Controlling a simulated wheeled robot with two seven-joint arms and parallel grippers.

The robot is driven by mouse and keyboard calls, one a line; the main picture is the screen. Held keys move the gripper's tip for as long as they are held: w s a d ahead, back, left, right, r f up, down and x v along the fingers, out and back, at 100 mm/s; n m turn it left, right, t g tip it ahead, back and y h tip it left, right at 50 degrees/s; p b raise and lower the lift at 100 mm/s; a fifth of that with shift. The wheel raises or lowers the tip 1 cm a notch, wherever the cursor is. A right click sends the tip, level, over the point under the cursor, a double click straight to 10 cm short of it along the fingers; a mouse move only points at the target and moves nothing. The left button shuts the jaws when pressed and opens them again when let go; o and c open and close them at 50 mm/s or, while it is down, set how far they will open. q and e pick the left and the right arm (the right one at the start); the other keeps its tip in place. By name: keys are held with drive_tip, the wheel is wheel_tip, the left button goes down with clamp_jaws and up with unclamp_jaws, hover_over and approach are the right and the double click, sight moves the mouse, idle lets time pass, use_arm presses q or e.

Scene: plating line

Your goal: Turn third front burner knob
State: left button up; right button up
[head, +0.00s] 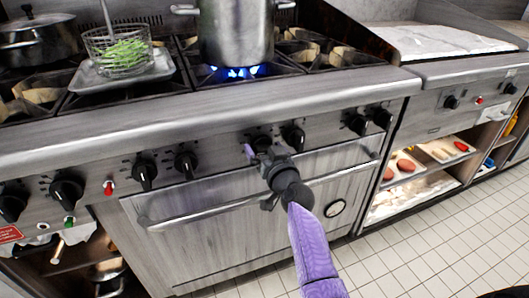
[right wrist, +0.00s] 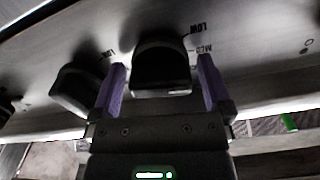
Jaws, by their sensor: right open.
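The range's front panel (head: 225,150) carries a row of black burner knobs. My right gripper (head: 259,149) is at this panel, reaching in from below. It is open, with its purple fingers on either side of a black knob (right wrist: 160,68) in the right wrist view. Gaps show between the knob and both fingers (right wrist: 162,82). In the head view the gripper largely hides that knob. A neighbouring knob (head: 293,136) is just to its right, and another knob (head: 186,162) is farther left. I cannot tell which knob counts as third. My left gripper is out of view.
The oven door handle (head: 205,210) runs below the knobs, close under my right gripper. A steel pot (head: 236,35) stands over a lit blue flame (head: 237,72). A basket of green beans (head: 122,50) sits on a tray at the left. Open shelves with food are at right.

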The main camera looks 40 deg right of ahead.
drive_tip(key=c, duration=1.1)
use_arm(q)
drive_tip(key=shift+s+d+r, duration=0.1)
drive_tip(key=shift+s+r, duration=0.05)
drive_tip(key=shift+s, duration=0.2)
use_arm(e)
drive_tip(key=shift+m, duration=0.3)
drive_tip(key=shift+m+p, duration=0.4)
drive_tip(key=shift+m, duration=0.4)
drive_tip(key=m, duration=0.3)
drive_tip(key=shift+p, duration=0.35)
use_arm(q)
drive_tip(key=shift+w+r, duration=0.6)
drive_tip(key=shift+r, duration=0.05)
use_arm(e)
drive_tip(key=shift+m, duration=0.8)
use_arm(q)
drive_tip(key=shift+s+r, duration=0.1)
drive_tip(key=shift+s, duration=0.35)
use_arm(e)
drive_tip(key=shift+f, duration=0.1)
